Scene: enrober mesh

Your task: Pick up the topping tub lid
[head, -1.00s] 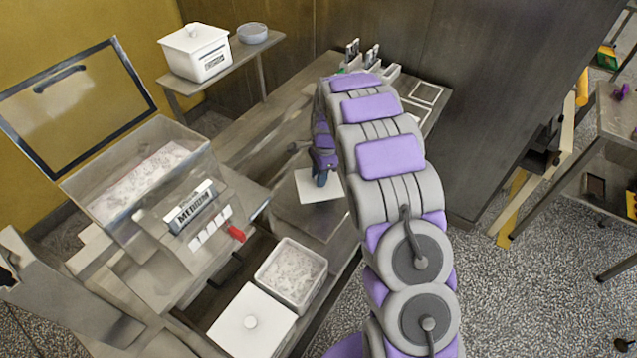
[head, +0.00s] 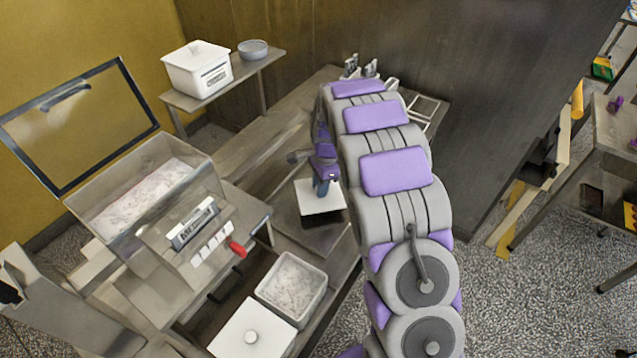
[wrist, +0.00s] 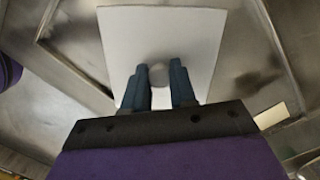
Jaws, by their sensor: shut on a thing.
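A white square lid (head: 318,204) hangs under my gripper (head: 325,182) in the head view, with a dark gap below its front edge. It sits just above the steel work surface. In the wrist view the lid (wrist: 205,35) fills the upper middle. My gripper's two blue fingers (wrist: 159,74) are shut on the round grey knob (wrist: 158,76) at the lid's middle. An open tub (head: 291,285) of pale speckled topping stands lower left.
A machine with a clear-sided bin (head: 150,190), a raised framed cover and a red-tipped lever (head: 238,250) stands left. A shelf behind holds a white lidded tub (head: 197,70) and a grey bowl (head: 253,49). A dark wall panel (head: 490,100) rises right of my arm.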

